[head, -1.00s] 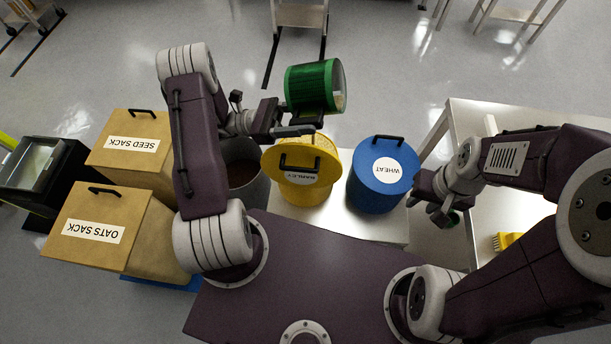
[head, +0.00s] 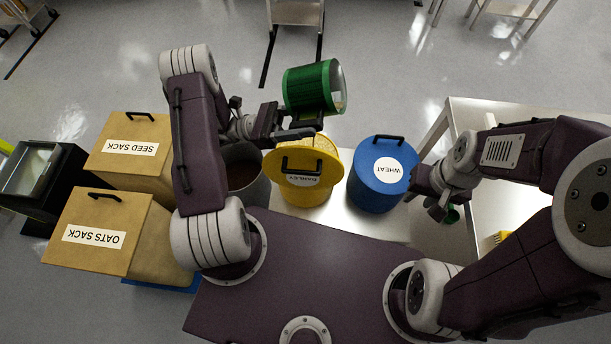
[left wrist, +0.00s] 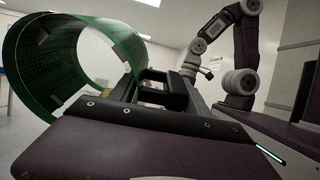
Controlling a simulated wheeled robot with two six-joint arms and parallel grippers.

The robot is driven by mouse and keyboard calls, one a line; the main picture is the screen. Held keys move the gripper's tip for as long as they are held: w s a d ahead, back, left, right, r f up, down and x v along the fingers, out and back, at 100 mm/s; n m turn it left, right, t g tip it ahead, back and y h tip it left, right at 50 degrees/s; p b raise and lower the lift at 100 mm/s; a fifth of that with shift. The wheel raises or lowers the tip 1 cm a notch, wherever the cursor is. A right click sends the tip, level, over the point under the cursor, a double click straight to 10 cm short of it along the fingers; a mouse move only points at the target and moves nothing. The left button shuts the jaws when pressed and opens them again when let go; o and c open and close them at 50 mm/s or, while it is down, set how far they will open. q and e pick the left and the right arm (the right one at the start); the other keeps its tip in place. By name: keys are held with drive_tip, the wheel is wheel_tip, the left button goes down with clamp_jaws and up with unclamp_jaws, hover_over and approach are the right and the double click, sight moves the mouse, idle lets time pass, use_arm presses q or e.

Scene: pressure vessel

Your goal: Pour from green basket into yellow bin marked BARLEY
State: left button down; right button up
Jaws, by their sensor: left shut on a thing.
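The green basket (head: 308,88) lies on its side in the air, its open mouth facing right in the head view. My left gripper (head: 296,131) is shut on its near side. In the left wrist view the basket (left wrist: 45,62) shows as a hollow green cylinder beside the gripper fingers (left wrist: 150,88). The yellow bin marked BARLEY (head: 303,193) stands below and nearer to me, with a yellow top and black handle. My gripper partly overlaps its far edge in view. My right gripper (head: 436,205) is by the blue bin; its fingers are unclear, with something green near them.
The blue WHEAT bin (head: 380,185) stands right of the yellow bin. A grey bin with brown contents (head: 243,174) stands left of it, partly behind my left arm. The seed sack (head: 128,158) and oats sack (head: 95,228) are farther left.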

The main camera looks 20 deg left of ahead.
drive_tip(key=shift+a, duration=0.1)
wheel_tip(320, 180, up, 3)
drive_tip(key=p, duration=0.3)
idle(0.3)
idle(0.6)
